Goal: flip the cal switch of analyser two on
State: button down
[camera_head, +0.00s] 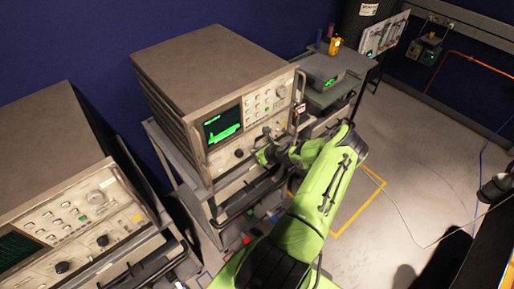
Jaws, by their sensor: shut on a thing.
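A beige analyser (215,75) with a lit green trace screen (222,124) stands on a cart in the middle of the head view. My gripper (264,152) is at the lower part of its front panel, right of a dark round knob (239,153). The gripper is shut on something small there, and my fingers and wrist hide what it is. I cannot make out the cal switch or its position. A second, similar analyser (50,150) stands at the left. No number can be read on either analyser.
A small grey instrument with a green display (326,72) sits on a bench at the right of the middle analyser. A red-and-white tag (299,110) hangs at its right edge. Cart handles jut out below both analysers. The floor at the right is mostly clear, with a thin cable.

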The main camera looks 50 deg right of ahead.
jog(key=shift+r, duration=0.1)
dwell(0.4)
jog(key=c, duration=1.2)
grip_release()
jog(key=v, duration=1.5)
jog(key=shift+r, duration=0.45)
